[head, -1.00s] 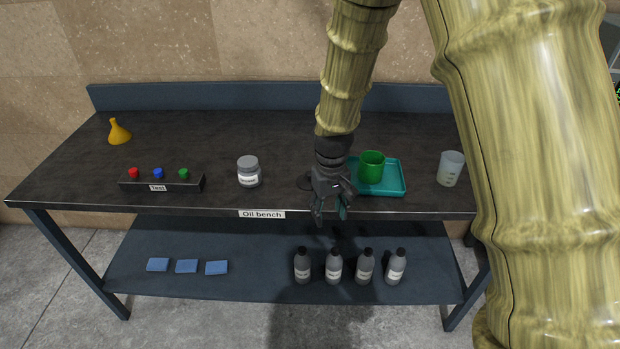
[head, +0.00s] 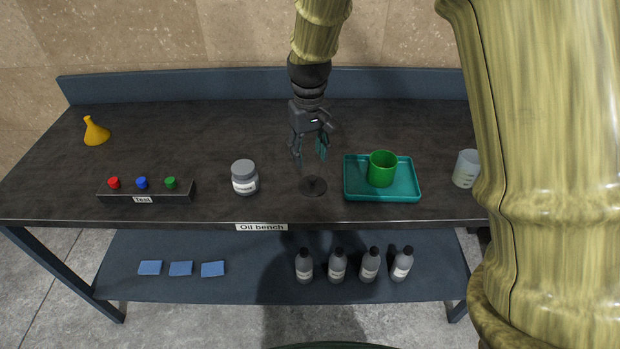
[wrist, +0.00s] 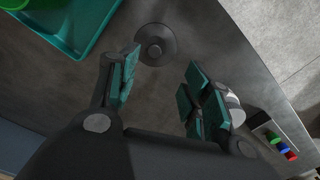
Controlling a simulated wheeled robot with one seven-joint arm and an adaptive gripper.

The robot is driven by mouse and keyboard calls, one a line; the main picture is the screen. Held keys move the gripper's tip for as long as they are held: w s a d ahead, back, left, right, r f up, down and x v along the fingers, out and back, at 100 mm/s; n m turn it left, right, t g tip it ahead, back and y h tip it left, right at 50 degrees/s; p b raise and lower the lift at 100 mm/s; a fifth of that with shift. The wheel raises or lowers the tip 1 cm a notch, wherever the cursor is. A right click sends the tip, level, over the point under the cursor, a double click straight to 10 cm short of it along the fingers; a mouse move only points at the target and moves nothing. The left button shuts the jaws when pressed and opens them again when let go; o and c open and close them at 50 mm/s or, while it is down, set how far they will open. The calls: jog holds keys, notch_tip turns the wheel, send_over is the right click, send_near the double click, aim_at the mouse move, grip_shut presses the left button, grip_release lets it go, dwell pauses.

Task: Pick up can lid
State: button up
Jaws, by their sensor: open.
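The can lid is a dark round disc with a small knob (head: 313,186), lying flat on the bench top left of the teal tray. It also shows in the wrist view (wrist: 155,44), beyond and between my fingertips, nearer the left finger. My gripper (head: 309,150) is open and empty above the bench, behind the lid in the head view. Its teal-padded fingers (wrist: 158,88) are apart in the wrist view. The lid is fully in view and clear of the fingers.
A teal tray (head: 352,193) holding a green cup (head: 382,168) sits right of the lid. A grey labelled jar (head: 244,178) stands to its left. A button box (head: 120,197), yellow funnel (head: 96,131) and clear beaker (head: 466,168) are farther away. Several bottles stand on the lower shelf.

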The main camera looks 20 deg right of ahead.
aim_at(313, 177)
jog(key=f, duration=0.3)
jog(key=shift+s+d+f+p, duration=0.1)
jog(key=shift+d+f+p, duration=0.2)
jog(key=shift+d+f, duration=0.1)
jog(key=shift+s+f, duration=0.1)
jog(key=shift+f, duration=0.25)
jog(key=shift+w+d+f+p, duration=0.15)
jog(key=shift+f+p, duration=0.75)
jog(key=shift+f, duration=1.55)
jog(key=shift+c, duration=0.2)
jog(key=c, duration=0.9)
